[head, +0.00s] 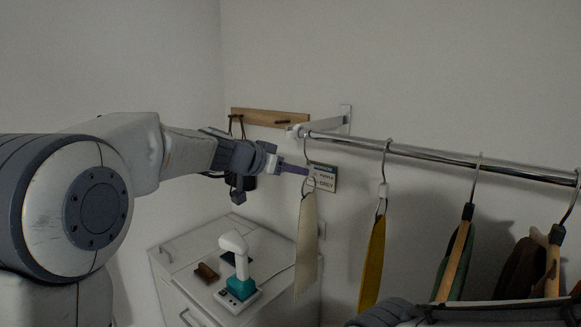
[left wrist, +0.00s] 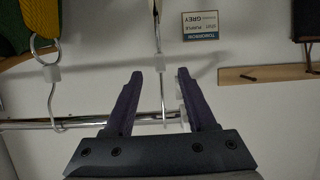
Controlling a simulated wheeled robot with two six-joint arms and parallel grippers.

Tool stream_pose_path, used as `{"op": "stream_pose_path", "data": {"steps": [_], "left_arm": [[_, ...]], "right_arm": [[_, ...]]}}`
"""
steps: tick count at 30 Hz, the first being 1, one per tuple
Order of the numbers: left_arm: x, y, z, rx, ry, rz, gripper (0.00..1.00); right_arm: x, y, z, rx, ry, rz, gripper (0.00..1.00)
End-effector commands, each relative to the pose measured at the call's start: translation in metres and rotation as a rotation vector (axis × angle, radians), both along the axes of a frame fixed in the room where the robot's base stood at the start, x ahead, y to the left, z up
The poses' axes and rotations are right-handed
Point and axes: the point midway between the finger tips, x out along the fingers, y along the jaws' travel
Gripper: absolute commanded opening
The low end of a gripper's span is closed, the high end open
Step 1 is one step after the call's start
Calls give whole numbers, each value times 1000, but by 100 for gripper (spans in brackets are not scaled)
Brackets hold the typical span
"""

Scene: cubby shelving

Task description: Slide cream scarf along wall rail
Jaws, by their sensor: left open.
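The cream scarf (head: 306,245) hangs from a metal hook and ring near the left end of the chrome wall rail (head: 430,153). My left gripper (head: 302,171) comes in from the left at the height of the hook, below the rail and just above the scarf. In the left wrist view its two dark purple fingers (left wrist: 160,76) are apart, with the thin hook (left wrist: 158,40) running between them. I cannot tell whether either finger touches it. The rail (left wrist: 85,122) passes behind the fingers. My right gripper is not seen.
A yellow scarf (head: 374,262) hangs to the right, then green and brown garments on hooks. A wooden peg board (head: 270,117) and a small sign (head: 323,178) are on the wall. A white cabinet (head: 185,285) below holds a white-and-teal device (head: 238,270).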

Motion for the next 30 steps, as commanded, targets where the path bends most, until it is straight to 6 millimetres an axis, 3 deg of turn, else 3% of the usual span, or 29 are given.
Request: {"op": "stream_pose_path", "data": {"steps": [18,30], "left_arm": [[68,-50,-32,0,1,-1,56],[76,-55,-39,1,-1,1,56]], "right_arm": [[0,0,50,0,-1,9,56],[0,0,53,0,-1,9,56]]}}
